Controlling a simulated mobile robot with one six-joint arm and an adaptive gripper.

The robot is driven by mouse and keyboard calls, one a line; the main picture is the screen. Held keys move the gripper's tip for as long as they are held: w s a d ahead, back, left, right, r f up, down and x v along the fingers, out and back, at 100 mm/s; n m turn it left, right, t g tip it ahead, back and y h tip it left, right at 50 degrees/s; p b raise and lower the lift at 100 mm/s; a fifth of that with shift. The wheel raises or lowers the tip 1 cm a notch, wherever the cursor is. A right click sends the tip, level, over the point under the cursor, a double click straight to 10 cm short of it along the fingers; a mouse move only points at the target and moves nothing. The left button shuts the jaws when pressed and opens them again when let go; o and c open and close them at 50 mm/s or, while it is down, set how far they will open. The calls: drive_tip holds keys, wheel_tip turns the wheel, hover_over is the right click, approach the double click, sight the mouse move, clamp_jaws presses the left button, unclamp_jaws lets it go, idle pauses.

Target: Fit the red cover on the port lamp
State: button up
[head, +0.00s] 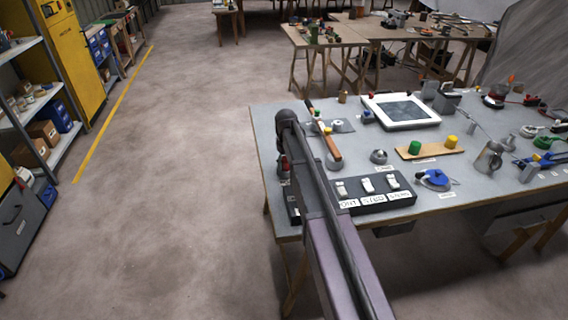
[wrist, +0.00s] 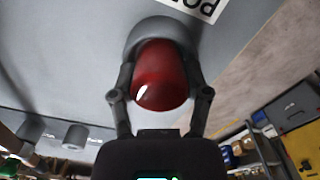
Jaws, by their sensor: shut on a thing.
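My gripper (wrist: 160,98) is shut on the red cover (wrist: 160,75), a glossy red dome, with one finger on each side. In the wrist view the cover lies in front of a round grey base (wrist: 150,27), beside a white label (wrist: 197,8) reading "PO", the rest cut off. This base appears to be the port lamp's. I cannot tell whether the cover touches it or is seated. In the head view a bit of red (head: 284,161) shows at the left end of the bench, beside my arm, which hides most of the gripper and lamp.
The grey bench (head: 262,125) holds a black switch box (head: 375,203), a white-framed panel (head: 401,110), a board with green and yellow caps (head: 430,152) and a blue item (head: 435,178). Floor left of the bench is clear.

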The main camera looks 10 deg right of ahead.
idle(0.3)
drive_tip(key=o, duration=1)
drive_tip(key=shift+r, duration=0.1)
drive_tip(key=shift+r+p, duration=3.95)
drive_tip(key=shift+p, duration=0.1)
drive_tip(key=s+m, duration=0.4)
drive_tip(key=s, duration=2.5)
drive_tip(key=shift+a+m, duration=0.35)
drive_tip(key=shift+m, duration=0.05)
